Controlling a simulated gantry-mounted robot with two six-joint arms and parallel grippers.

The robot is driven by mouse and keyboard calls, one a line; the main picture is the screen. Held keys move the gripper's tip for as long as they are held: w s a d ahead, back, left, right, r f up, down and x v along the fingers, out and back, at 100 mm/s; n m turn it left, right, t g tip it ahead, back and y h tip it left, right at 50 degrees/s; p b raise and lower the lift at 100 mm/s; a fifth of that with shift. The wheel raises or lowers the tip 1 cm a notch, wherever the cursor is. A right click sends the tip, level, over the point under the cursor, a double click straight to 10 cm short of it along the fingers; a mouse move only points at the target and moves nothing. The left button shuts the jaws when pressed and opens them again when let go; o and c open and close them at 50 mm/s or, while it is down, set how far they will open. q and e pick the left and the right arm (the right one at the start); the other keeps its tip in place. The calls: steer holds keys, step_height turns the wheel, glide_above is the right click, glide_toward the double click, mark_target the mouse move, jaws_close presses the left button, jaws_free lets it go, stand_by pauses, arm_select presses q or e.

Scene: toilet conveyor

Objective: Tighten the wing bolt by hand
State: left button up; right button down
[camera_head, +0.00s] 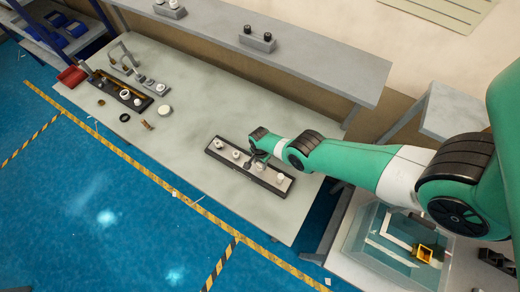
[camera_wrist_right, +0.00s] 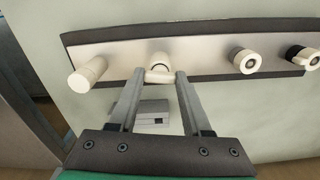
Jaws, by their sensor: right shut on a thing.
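The wing bolt (camera_wrist_right: 158,73) is a pale piece standing on a dark-edged strip with a light metal top (camera_head: 214,153). In the right wrist view its wings lie between the two fingers of my right gripper (camera_wrist_right: 157,80), which is shut on it. In the head view my right gripper (camera_head: 251,163) reaches down onto the strip from the right and hides the bolt there. The strip also shows in the right wrist view (camera_wrist_right: 205,64). My left gripper is not in view.
A white cylinder (camera_wrist_right: 88,73) and two round pale fittings (camera_wrist_right: 247,61) (camera_wrist_right: 303,57) stand along the strip. A dark tray of parts (camera_head: 121,88) lies on the far left of the workbench (camera_head: 190,75). The bench between is mostly clear. A raised shelf (camera_head: 310,70) runs behind.

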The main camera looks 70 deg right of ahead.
mark_target(260, 164)
steer(key=c, duration=0.7)
jaws_free()
step_height(260, 164, up, 4)
steer(key=p, duration=0.3)
steer(key=shift+f+p, duration=0.15)
steer(key=shift+p, duration=0.2)
steer(key=shift+f, duration=0.1)
steer(key=o, duration=0.6)
steer(key=c, duration=0.5)
steer(key=shift+o, duration=0.2)
